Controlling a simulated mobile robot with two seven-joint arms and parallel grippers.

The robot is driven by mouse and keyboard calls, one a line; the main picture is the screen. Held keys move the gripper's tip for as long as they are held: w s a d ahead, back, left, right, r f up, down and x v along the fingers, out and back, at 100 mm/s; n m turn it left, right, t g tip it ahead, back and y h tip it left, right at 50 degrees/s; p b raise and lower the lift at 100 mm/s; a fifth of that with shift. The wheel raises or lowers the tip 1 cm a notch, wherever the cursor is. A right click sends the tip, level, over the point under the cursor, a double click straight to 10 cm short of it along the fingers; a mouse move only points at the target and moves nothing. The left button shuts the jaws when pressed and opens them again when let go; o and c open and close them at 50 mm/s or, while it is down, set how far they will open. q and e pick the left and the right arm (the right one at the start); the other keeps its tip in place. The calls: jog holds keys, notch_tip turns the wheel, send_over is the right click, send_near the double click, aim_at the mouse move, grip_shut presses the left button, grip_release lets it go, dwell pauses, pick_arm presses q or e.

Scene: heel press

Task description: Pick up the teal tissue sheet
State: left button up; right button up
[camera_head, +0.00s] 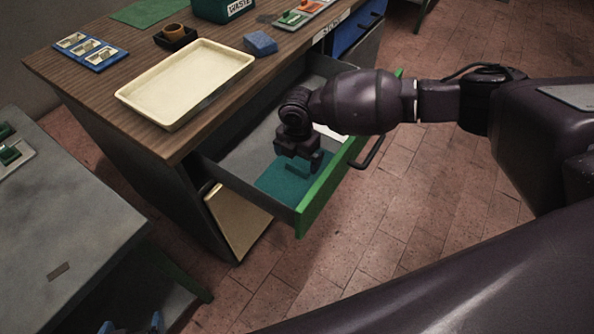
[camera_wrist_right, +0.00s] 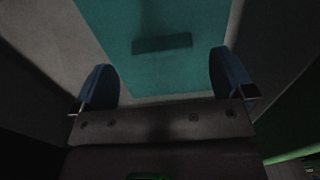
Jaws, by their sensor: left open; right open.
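The teal tissue sheet (camera_head: 273,184) lies flat in the open drawer, near its green front. In the right wrist view the sheet (camera_wrist_right: 155,70) spreads ahead of the fingers, with a darker teal bar across it. My right gripper (camera_head: 299,165) points down into the drawer above the sheet and hides part of it. Its two blue fingers (camera_wrist_right: 165,85) are wide apart with nothing between them. I cannot tell whether they touch the sheet. My left gripper (camera_head: 131,325) shows only as blue fingertips at the bottom left edge, apart and far from the sheet.
The open drawer (camera_head: 318,201) has a green front and a dark handle. A grey table (camera_head: 62,215) stands at left.

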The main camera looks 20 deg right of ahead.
aim_at(298, 167)
notch_tip(298, 167, down, 4)
jog(key=shift+r+b, duration=0.1)
jog(key=shift+b, duration=0.2)
jog(key=shift+c, duration=0.2)
jog(key=c, duration=0.9)
jog(key=shift+r, duration=0.15)
